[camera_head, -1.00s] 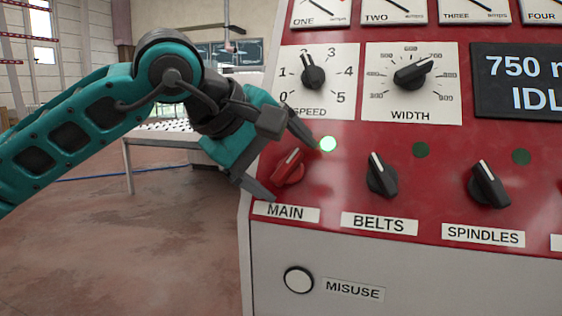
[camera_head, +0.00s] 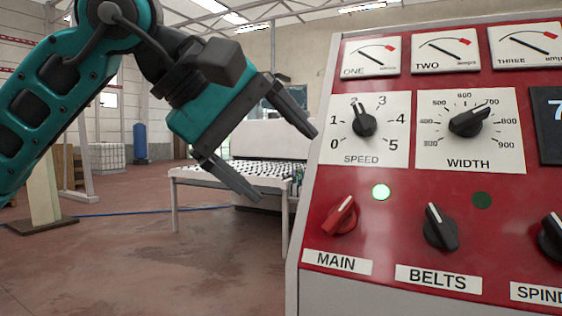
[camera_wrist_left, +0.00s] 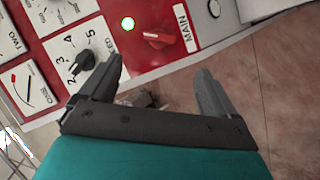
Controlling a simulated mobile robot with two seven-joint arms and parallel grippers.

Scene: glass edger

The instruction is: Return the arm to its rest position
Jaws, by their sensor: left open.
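My left gripper (camera_head: 277,150) is open and empty in the head view, left of the control panel's edge. Its two dark fingers are spread wide and touch nothing that I can see. In the left wrist view the left gripper (camera_wrist_left: 165,85) also shows with nothing between its fingers. The red MAIN knob (camera_head: 341,216) sits on the red panel (camera_head: 400,190), to the lower right of the fingers, with a lit green lamp (camera_head: 381,192) beside it. The knob also shows in the left wrist view (camera_wrist_left: 158,38), beyond the fingertips. My right gripper is in neither view.
The panel carries a SPEED knob (camera_head: 363,121), a WIDTH knob (camera_head: 469,121), a BELTS knob (camera_head: 440,228) and gauges. A roller table (camera_head: 225,177) stands behind my gripper. The floor (camera_head: 120,260) at lower left is open, with a blue hose across it.

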